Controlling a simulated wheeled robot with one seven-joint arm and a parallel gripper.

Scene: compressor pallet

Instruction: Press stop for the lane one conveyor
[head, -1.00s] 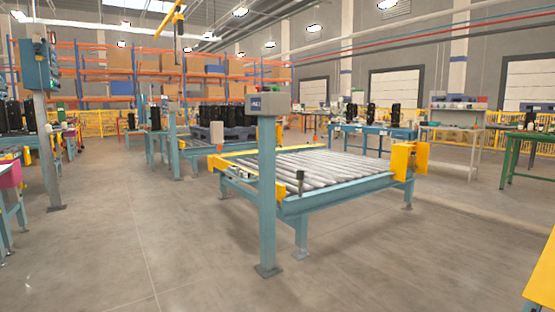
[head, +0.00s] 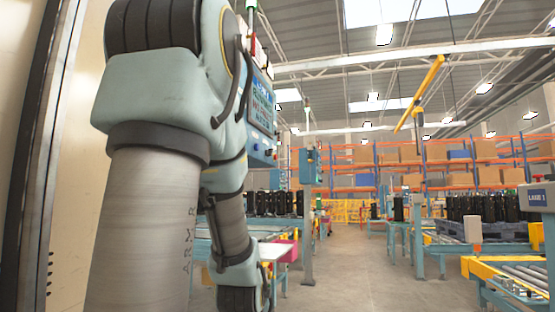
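The lane one control box (head: 538,197) is at the right edge of the head view, partly cut off. It is light grey with a blue "LANE 1" label, and a small red part shows on top. The lane one roller conveyor (head: 525,278) with its yellow frame parts is below it at the lower right, mostly out of frame. A large pale arm, which appears to be mine, fills the left of the view and runs down to the bottom edge. My gripper does not show.
A tall panel with a screen (head: 262,110) stands behind the arm, and a teal post with another box (head: 307,165) stands further back. Black units (head: 478,208) stand on a conveyor at right. Open floor (head: 355,265) lies between the lines. Orange racks (head: 440,160) are at the back.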

